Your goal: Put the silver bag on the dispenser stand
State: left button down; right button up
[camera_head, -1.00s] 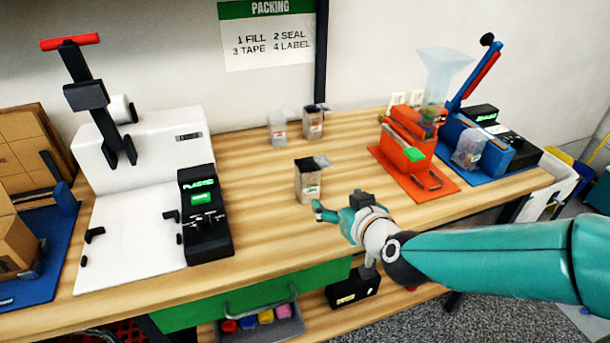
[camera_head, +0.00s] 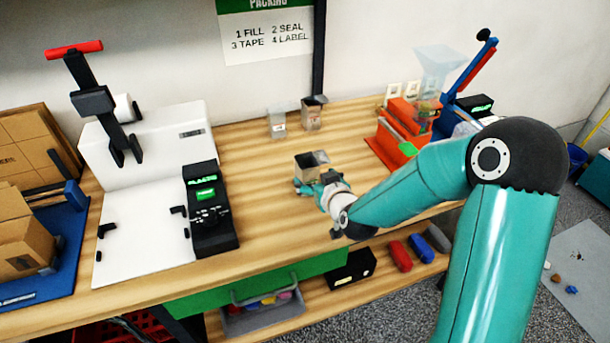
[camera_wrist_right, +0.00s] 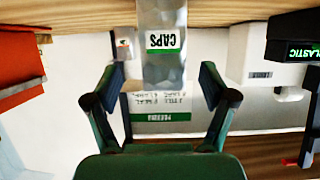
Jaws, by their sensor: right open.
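The silver bag (camera_head: 306,167) stands upright on the wooden table near its middle, with its top flap open to the right. My right gripper (camera_head: 316,187) is open at the bag's near side. In the wrist view its two fingers (camera_wrist_right: 162,85) are on either side of the bag's line, with gaps to it. My left gripper is not in view.
Two other bags, one clear (camera_head: 277,124) and one darker (camera_head: 312,117), stand behind. A white sealing machine (camera_head: 150,150) and a black PLASTIC unit (camera_head: 210,215) are to the left. A blue device (camera_head: 462,112) is beyond the orange stand. Bare table lies between bag and stand.

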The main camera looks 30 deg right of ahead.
aim_at(303, 167)
jog(key=shift+a+p+x, duration=0.2)
jog(key=shift+p+x, duration=0.8)
jog(key=shift+x, duration=1.75)
jog(key=shift+w, duration=0.3)
jog(key=shift+c, duration=0.3)
jog(key=c, duration=1.2)
jog(key=shift+d+r, duration=0.1)
jog(key=shift+r, duration=0.05)
